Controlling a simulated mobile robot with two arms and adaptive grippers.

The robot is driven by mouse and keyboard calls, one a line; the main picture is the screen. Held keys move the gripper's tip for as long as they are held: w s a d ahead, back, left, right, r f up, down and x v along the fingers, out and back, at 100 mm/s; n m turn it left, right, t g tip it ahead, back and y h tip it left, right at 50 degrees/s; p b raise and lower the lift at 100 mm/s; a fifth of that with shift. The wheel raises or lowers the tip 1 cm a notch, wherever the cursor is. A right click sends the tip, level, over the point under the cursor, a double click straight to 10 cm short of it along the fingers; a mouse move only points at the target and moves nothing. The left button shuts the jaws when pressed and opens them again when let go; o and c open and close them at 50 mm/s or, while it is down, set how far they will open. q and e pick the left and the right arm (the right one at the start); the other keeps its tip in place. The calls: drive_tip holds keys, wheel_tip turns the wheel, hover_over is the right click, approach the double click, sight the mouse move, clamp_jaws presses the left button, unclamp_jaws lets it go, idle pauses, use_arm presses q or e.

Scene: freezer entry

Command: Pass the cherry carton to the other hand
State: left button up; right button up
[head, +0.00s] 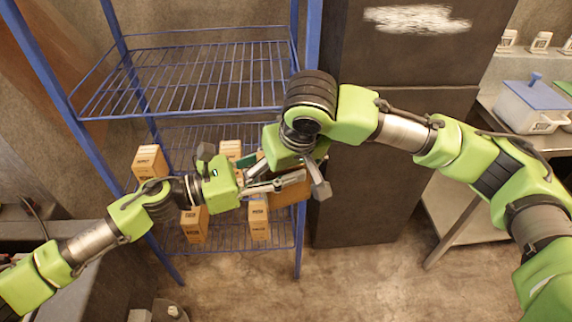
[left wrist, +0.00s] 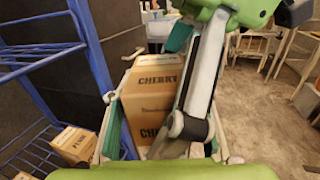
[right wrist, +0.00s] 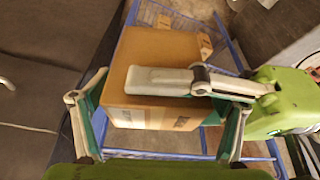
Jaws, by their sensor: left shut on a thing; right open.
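The cherry carton (head: 291,190) is a brown box held in the air in front of the rack. Its CHERRY lettering shows in the left wrist view (left wrist: 152,100). My left gripper (head: 272,184) is shut on it from the left; one of its fingers lies across the carton (right wrist: 150,50) in the right wrist view. My right gripper (right wrist: 160,110) is open, with its fingers on either side of the carton. Whether they touch it I cannot tell. In the head view the right wrist partly hides the carton.
A blue wire rack (head: 190,75) stands behind, with several similar cartons (head: 150,162) on its lower shelves. A dark cabinet (head: 395,60) stands to its right. A counter with a white, blue-lidded container (head: 533,105) is at far right. Open floor (head: 370,275) lies in front.

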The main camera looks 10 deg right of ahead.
use_arm(q)
drive_tip(key=shift+r, duration=0.1)
use_arm(e)
drive_tip(key=shift+f, duration=0.2)
drive_tip(key=shift+a, duration=0.1)
drive_tip(key=c, duration=1.6)
use_arm(q)
drive_tip(key=o, duration=1.6)
use_arm(e)
drive_tip(key=shift+o, duration=0.2)
drive_tip(key=shift+r, duration=0.1)
